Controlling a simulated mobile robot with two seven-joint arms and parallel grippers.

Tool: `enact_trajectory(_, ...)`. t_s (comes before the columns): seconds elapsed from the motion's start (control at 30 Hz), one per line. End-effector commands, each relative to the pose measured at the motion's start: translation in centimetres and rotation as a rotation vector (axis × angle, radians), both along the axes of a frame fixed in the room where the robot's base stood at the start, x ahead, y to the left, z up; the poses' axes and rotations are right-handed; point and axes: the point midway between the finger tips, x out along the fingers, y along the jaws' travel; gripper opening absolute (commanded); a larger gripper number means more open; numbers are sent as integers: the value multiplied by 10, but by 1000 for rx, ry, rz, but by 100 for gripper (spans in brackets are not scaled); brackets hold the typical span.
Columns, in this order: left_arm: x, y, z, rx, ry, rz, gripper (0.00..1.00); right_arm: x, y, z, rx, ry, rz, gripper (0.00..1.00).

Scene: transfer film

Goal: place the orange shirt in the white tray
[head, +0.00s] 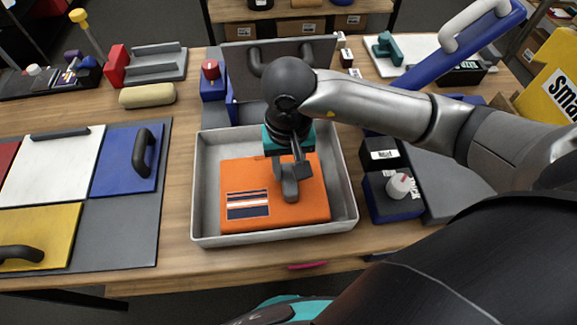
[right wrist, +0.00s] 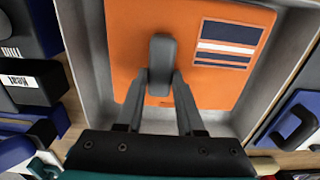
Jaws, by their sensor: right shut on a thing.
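The orange shirt (head: 240,185), folded flat with a dark-blue and white striped patch, lies inside the light grey-white tray (head: 203,195) in the head view. My left gripper is not in view.
A dark board with coloured panels (head: 60,170) lies left of the tray. A beige roll (head: 147,95) and a red-knobbed blue block (head: 213,85) stand behind. Dark and blue blocks (head: 392,200) stand close to the tray's right. Bare wood (head: 180,240) shows left of the tray.

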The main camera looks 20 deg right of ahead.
Motion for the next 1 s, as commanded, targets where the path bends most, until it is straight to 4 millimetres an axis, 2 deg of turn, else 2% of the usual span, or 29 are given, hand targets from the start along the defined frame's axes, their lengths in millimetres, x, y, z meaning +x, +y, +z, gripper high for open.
enact_trajectory(0.07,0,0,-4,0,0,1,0,0,0,-3,0,-1,0,0)
enact_trajectory(0.1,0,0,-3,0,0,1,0,0,0,-3,-1,0,0,40)
enact_trajectory(0.33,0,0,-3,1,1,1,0,0,0,-2,-1,0,0,66)
enact_trajectory(0.73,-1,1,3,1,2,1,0,0,0,4,0,0,0,67)
enact_trajectory(1.0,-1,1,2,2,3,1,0,2,0,60,0,-7,0,67)
